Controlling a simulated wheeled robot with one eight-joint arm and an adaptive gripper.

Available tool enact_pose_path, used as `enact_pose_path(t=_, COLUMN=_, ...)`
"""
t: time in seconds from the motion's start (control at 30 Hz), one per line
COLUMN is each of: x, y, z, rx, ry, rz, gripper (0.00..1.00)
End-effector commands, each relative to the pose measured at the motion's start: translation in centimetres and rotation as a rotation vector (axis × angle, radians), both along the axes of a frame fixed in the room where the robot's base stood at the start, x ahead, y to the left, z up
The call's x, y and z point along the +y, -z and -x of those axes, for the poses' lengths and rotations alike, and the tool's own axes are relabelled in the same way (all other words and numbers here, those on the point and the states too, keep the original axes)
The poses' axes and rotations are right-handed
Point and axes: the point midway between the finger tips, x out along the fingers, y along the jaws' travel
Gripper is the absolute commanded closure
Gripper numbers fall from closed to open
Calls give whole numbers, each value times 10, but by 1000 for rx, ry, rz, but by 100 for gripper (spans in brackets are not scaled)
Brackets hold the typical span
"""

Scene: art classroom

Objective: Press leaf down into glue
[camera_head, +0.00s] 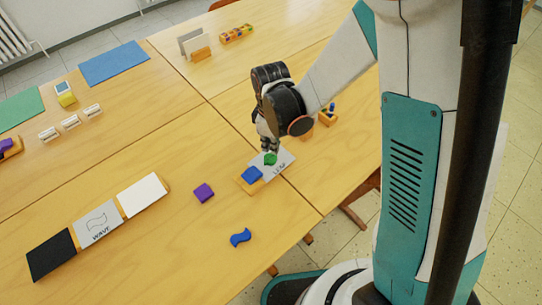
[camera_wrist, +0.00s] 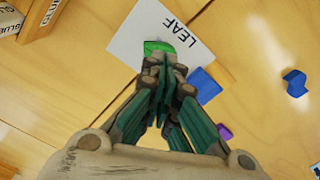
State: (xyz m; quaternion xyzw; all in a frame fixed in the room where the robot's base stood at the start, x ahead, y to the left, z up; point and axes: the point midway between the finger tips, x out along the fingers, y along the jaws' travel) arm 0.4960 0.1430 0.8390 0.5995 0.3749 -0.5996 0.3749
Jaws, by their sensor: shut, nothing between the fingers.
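A green leaf (camera_head: 270,159) lies on a grey card marked LEAF (camera_head: 284,166). In the wrist view the leaf (camera_wrist: 158,47) shows at the fingertips, partly hidden by them, on the card (camera_wrist: 130,42). My gripper (camera_head: 269,149) points down with its fingers shut and empty, at the leaf; in the wrist view the shut fingertips (camera_wrist: 164,60) overlap the leaf's lower edge. I cannot tell whether they touch it. No glue shows clearly on the card. A blue block (camera_head: 252,174) sits beside the leaf at the card's left end, on a wooden base.
A purple block (camera_head: 204,193) and a blue wavy piece (camera_head: 241,237) lie loose on the table. A row with a black panel (camera_head: 51,255), a WAVY card (camera_head: 97,223) and a white panel (camera_head: 143,195) lies left. A small wooden holder (camera_head: 327,116) stands behind my gripper.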

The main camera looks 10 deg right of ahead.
Motion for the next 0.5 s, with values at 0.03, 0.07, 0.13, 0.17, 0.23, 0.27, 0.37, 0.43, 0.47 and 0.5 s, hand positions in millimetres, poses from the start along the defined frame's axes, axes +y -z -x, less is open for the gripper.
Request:
enact_pose_path(t=0.03, x=0, y=-5, z=0, rx=0, ry=0, rz=0, gripper=100)
enact_pose_path(t=0.07, x=0, y=-6, z=0, rx=0, ry=0, rz=0, gripper=100)
enact_pose_path(t=0.13, x=0, y=-10, z=0, rx=0, ry=0, rz=0, gripper=100)
enact_pose_path(t=0.17, x=0, y=-12, z=0, rx=0, ry=0, rz=0, gripper=100)
enact_pose_path(t=0.23, x=0, y=-16, z=0, rx=0, ry=0, rz=0, gripper=100)
enact_pose_path(t=0.27, x=0, y=-17, z=0, rx=0, ry=0, rz=0, gripper=100)
enact_pose_path(t=0.37, x=0, y=-22, z=0, rx=0, ry=0, rz=0, gripper=100)
enact_pose_path(t=0.43, x=0, y=-26, z=0, rx=0, ry=0, rz=0, gripper=100)
enact_pose_path(t=0.47, x=0, y=-28, z=0, rx=0, ry=0, rz=0, gripper=100)
enact_pose_path(t=0.5, x=0, y=-30, z=0, rx=0, ry=0, rz=0, gripper=100)
